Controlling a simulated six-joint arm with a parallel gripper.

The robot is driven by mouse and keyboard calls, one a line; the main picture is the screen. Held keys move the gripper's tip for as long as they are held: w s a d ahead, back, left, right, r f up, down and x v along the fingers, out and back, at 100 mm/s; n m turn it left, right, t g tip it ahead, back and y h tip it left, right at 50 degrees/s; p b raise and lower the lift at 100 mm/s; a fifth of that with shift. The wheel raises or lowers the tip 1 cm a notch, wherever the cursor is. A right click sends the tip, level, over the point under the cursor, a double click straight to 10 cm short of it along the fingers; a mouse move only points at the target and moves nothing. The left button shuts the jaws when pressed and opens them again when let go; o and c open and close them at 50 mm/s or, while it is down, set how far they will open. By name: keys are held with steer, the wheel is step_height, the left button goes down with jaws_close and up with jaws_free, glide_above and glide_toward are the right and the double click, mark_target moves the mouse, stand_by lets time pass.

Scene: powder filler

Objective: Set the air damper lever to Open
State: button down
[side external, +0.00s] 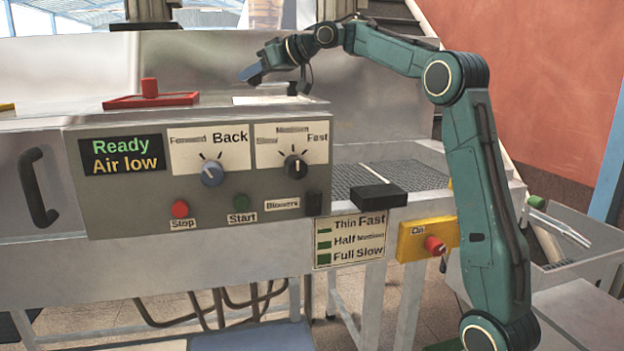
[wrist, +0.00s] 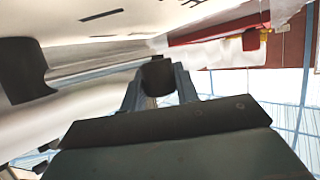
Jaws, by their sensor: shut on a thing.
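My gripper (side external: 250,73) reaches over the top of the machine, above and behind the control panel. In the wrist view its two blue-grey fingers (wrist: 158,88) are shut on a dark rounded knob (wrist: 157,76), which appears to be the damper lever's handle. The lever's shaft and its Open mark cannot be made out. In the side view the held knob is not clear. A small black piece (side external: 292,88) stands on a pale plate (side external: 265,100) just below and right of my gripper.
A red plate (side external: 120,103) with a red handle lies left of my gripper. The front panel (side external: 265,217) carries two dials, Stop and Start buttons and a Blowers switch. A mesh bed (side external: 350,178) and a yellow switch box (side external: 412,246) are at the right.

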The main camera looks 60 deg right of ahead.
steer(key=shift+s+a+n+g+y, duration=0.2)
steer(key=shift+s+n+y, duration=0.35)
steer(key=shift+n+y, duration=0.2)
steer(key=shift+s+a+n+g+y, duration=0.2)
steer(key=shift+s+n+y, duration=0.4)
steer(key=shift+y, duration=0.25)
steer(key=shift+s+a+n+g+y, duration=0.1)
steer(key=shift+s+n+g+y, duration=0.1)
steer(key=shift+s+n+y, duration=0.45)
steer(key=shift+w, duration=0.1)
steer(key=c, duration=1.1)
jaws_free()
steer(key=shift+o, duration=0.2)
steer(key=shift+w, duration=0.15)
